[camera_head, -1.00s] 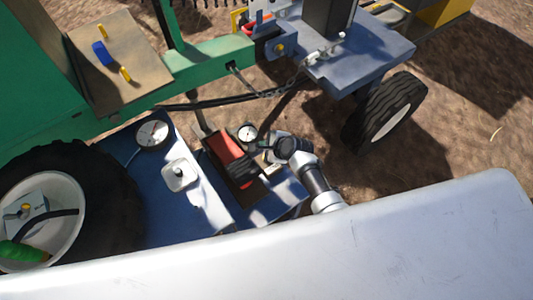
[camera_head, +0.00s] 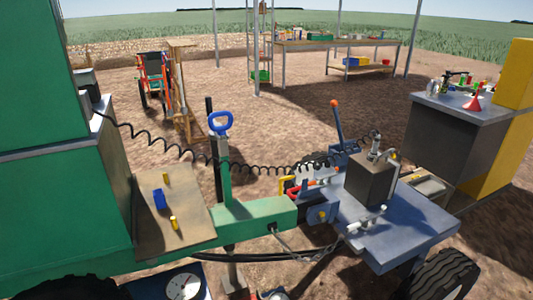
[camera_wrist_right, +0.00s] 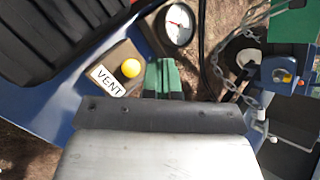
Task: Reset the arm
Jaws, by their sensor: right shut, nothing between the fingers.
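My right gripper (camera_wrist_right: 164,78) shows in the right wrist view as two green fingers lying side by side, shut with nothing between them. It is above the blue machine deck (camera_wrist_right: 62,118), close to a yellow button (camera_wrist_right: 131,68) with a white VENT label (camera_wrist_right: 107,81). A round white gauge (camera_wrist_right: 180,24) is just beyond the fingertips. Whether the fingers touch anything is unclear. In the head view the right gripper cannot be made out, and my left gripper is not in view.
In the head view, a green drawbar (camera_head: 255,216) meets a blue-grey trailer deck (camera_head: 405,228). A coiled black cable (camera_head: 240,167) hangs across. A chain (camera_wrist_right: 262,72) and black hose lie right of the fingers. Open dirt ground (camera_head: 290,115) stretches behind, toward a workbench (camera_head: 330,43).

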